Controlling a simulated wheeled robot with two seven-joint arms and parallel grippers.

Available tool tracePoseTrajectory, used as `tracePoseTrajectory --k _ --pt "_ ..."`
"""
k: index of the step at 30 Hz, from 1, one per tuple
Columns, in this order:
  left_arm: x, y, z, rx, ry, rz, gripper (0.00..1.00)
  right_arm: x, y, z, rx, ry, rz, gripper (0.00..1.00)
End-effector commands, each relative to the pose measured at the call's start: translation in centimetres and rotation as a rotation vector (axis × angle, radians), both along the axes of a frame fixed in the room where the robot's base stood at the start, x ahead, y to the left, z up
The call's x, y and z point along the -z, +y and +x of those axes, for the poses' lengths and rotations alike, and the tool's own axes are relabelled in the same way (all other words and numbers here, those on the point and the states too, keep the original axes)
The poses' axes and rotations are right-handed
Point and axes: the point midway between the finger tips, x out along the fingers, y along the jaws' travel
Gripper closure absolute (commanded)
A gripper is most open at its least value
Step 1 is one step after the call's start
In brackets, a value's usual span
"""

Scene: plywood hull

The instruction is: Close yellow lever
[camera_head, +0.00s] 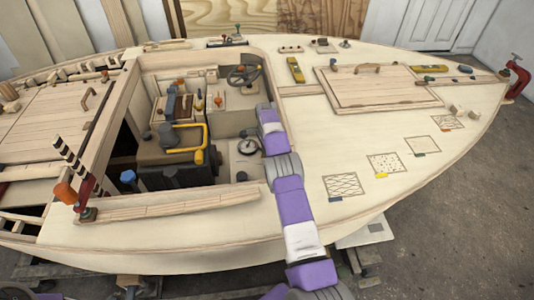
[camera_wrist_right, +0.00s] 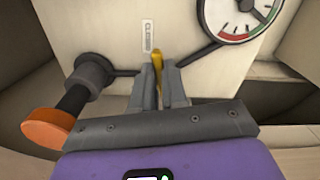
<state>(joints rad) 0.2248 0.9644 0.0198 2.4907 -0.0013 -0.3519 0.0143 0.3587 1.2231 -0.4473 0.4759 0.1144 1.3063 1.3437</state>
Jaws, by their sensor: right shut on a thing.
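The yellow lever (camera_wrist_right: 157,60) shows in the right wrist view as a small upright piece against a pale panel (camera_wrist_right: 115,22). The fingers hide the lever's lower part. In the head view my right arm reaches into the boat's cockpit opening, and the lever cannot be made out there. My left gripper is not in view.
An orange knob (camera_wrist_right: 48,128) on a black stem is at left. A yellow handle rail (camera_head: 204,136) and a steering wheel (camera_head: 243,75) stand in the cockpit.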

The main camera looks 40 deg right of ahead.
Motion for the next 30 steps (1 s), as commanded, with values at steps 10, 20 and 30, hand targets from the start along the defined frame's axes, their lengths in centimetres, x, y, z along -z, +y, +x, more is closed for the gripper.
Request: tracePoseTrajectory --k 10,20,30 --pt "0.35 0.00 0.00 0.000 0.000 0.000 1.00 0.04 -0.06 0.25 0.101 0.000 0.001 1.00" --pt "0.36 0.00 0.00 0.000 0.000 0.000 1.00 0.02 -0.06 0.25 0.110 0.001 0.001 1.00" --pt "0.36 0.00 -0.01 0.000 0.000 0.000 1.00 0.01 -0.07 0.25 0.109 0.000 0.000 0.62"
